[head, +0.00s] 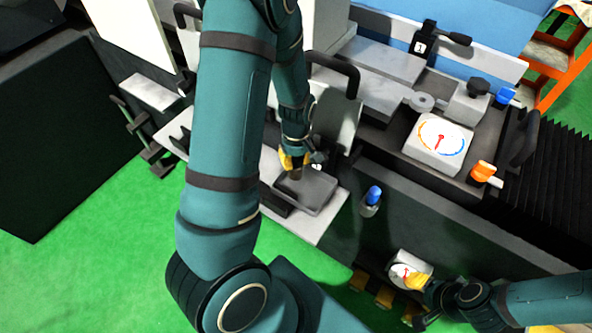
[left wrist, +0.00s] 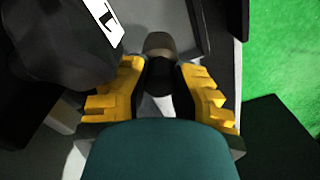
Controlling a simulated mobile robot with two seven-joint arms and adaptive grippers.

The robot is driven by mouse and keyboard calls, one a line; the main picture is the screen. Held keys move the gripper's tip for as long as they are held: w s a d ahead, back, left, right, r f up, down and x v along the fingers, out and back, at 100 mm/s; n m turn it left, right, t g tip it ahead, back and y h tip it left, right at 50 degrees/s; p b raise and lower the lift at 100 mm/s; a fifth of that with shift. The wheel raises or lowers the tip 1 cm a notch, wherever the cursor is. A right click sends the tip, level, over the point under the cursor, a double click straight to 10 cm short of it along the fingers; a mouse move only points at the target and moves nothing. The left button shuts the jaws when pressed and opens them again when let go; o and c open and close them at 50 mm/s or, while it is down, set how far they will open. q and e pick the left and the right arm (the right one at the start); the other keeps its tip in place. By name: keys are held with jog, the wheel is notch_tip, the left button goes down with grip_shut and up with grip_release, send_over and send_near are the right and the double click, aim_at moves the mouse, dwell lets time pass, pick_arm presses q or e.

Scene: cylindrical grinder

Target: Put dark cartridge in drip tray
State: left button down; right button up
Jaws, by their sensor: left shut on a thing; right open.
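My left gripper (head: 294,160) has yellow fingers and is shut on the dark cartridge (head: 297,174), whose lower end shows beneath the fingers. In the left wrist view the cartridge (left wrist: 160,44) sticks out between the fingers (left wrist: 160,90), with a brownish-grey rounded end; the fingers hide part of it. The drip tray (head: 318,204) is a shallow dark grey tray on a light ledge. The cartridge is over the tray's far left part; I cannot tell if it touches the floor. The tray also shows in the left wrist view (left wrist: 190,50). My right gripper (head: 425,300) is open at lower right.
A white gauge (head: 405,272) is beside my right gripper. A blue-capped bottle (head: 371,200) stands right of the tray. A black part with a white label (left wrist: 104,20) is left of my left fingers.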

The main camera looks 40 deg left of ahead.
aim_at(296, 169)
pick_arm(q)
jog(key=shift+f+b, duration=0.5)
jog(key=shift+f, duration=1.65)
jog(key=shift+f, duration=0.1)
jog(key=c, duration=0.9)
grip_release()
jog(key=shift+o, duration=0.2)
notch_tip(296, 169, up, 12)
jog(key=p, duration=0.3)
jog(key=shift+w, duration=0.1)
